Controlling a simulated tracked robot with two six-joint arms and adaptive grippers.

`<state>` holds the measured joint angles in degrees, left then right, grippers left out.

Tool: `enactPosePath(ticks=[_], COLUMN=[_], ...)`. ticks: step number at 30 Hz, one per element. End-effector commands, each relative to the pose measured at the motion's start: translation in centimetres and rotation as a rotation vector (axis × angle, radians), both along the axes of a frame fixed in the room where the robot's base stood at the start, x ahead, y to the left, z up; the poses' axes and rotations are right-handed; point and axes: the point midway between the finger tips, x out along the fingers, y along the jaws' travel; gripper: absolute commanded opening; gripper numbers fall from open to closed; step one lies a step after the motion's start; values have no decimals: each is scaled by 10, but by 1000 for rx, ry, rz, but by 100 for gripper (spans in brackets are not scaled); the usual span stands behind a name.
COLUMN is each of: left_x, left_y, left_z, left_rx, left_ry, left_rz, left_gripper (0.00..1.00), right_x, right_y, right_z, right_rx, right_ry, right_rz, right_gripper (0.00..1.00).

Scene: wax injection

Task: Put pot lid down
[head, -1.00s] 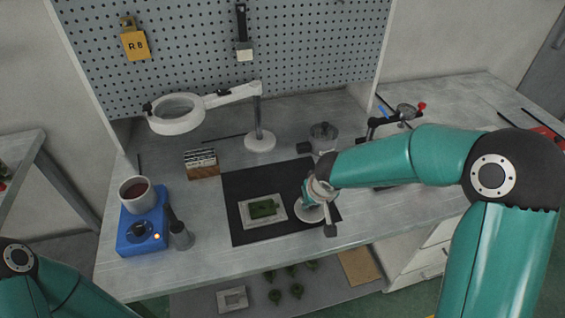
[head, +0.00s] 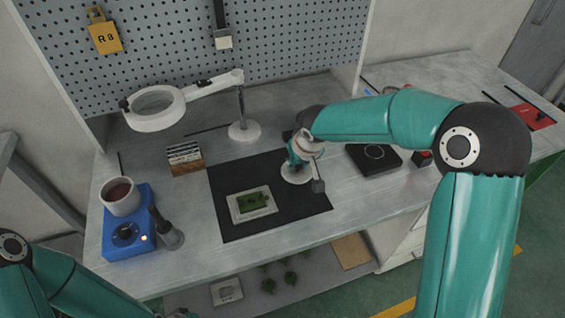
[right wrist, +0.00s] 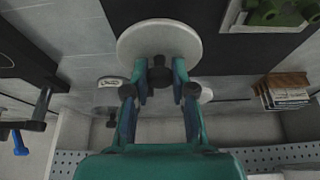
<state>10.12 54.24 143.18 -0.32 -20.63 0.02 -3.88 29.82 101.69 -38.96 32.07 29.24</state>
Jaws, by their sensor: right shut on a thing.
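The pot lid (right wrist: 160,42) is a pale round disc with a dark knob (right wrist: 160,76), large at the top middle of the right wrist view. My right gripper (right wrist: 162,88) is shut on the knob, one finger on each side. In the head view the lid (head: 296,175) shows as a pale disc under my right gripper (head: 300,157), over the right rear part of the black mat (head: 262,223). I cannot tell whether it touches the mat. A white pot of dark red wax (head: 120,195) stands on a blue heater (head: 130,236) at the left. My left gripper is out of view.
A pale mold with a green piece (head: 253,203) lies on the mat. A magnifier lamp (head: 156,107) stands behind, beside a small card holder (head: 184,158). A black device (head: 374,158) lies right of the mat. Bare bench shows along the front.

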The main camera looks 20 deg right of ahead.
Motion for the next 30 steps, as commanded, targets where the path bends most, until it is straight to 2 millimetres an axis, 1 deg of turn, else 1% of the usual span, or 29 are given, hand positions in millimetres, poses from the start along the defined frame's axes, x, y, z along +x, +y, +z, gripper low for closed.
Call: enactPosePath(ticks=[1,3,5,6,9,13,15,18,21,23,26,29,30], left_x=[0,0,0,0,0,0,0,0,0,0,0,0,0], left_y=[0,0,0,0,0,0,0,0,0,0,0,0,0], left_z=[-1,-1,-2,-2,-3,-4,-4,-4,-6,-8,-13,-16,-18], left_rx=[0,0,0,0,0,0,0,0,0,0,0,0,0], left_ry=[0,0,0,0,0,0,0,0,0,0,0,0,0], left_rz=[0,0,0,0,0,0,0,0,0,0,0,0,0], left_gripper=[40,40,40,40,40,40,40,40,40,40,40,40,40], right_x=[16,34,48,57,74,85,88,90,91,91,90,90,89], right_y=[-4,-8,-9,-8,-2,8,13,17,19,20,20,20,20], right_z=[11,28,44,56,84,115,126,138,140,135,117,93,82], right_rx=[3,3,3,3,3,3,2,1,0,0,-1,-1,1], right_ry=[-7,-7,-7,-6,-5,-3,-2,0,2,4,6,8,8], right_rz=[4,28,59,87,169,279,329,377,403,410,413,412,412], right_gripper=[0,0,0,0,0,0,0,0,0,0,0,0,0])
